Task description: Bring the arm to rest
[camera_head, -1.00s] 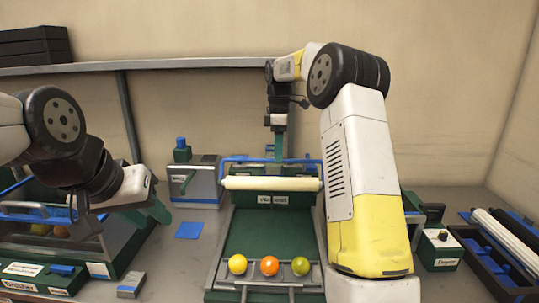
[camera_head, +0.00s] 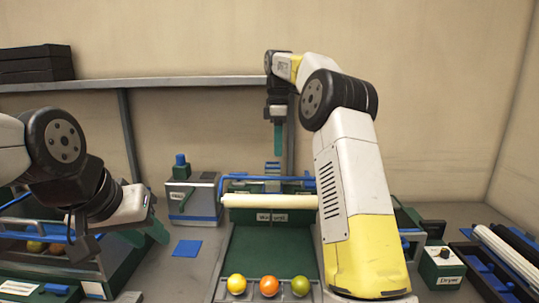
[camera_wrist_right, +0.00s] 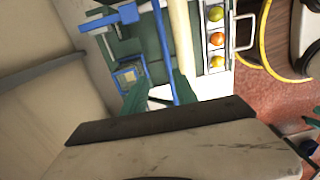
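My right arm rises at the right of the head view and bends over at the top. Its gripper (camera_head: 277,138) hangs down with green fingers above the back of the conveyor, holding nothing that I can see. In the right wrist view the two green fingers (camera_wrist_right: 160,88) stand apart with the blue bar (camera_wrist_right: 164,50) showing between them. My left gripper (camera_head: 150,226) is at the left, beside a crate-like unit, its green finger seen from the side. Its opening is hidden.
A yellow fruit (camera_head: 237,284), an orange one (camera_head: 269,286) and a green one (camera_head: 300,286) sit in a row at the front of the green conveyor (camera_head: 268,250). A white roller (camera_head: 268,201) spans it. A grey machine (camera_head: 193,200) stands left, a dryer box (camera_head: 441,268) right.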

